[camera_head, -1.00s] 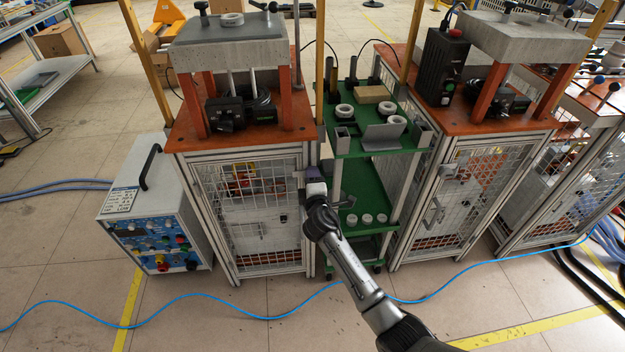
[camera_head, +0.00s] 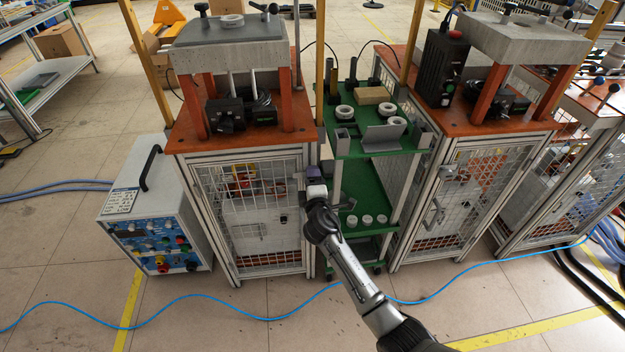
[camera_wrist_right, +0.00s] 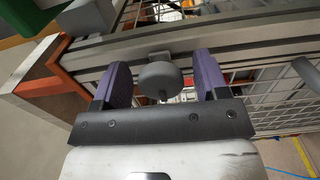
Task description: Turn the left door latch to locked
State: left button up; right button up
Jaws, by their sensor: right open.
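The left door (camera_head: 228,215) is a wire-mesh panel in a light metal frame on the left heater cabinet, and it looks shut. Its latch (camera_wrist_right: 160,78) shows in the right wrist view as a grey rounded knob on the door frame. My right gripper (camera_head: 313,172) is at the door's upper right edge. In the right wrist view, the open purple fingers of my right gripper (camera_wrist_right: 163,75) stand on either side of the latch, with gaps visible. The gripper largely hides the latch in the head view. My left gripper is not in view.
A green cart (camera_head: 375,147) with rings and blocks stands just right of the left cabinet, close to my right gripper. A second cabinet (camera_head: 470,200) is further right. A control box (camera_head: 160,215) stands at the left. A blue cable (camera_head: 230,312) crosses the open floor in front.

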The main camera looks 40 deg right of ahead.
jog(key=p+v, duration=0.4)
jog(key=v, duration=0.9)
jog(key=shift+s, duration=0.25)
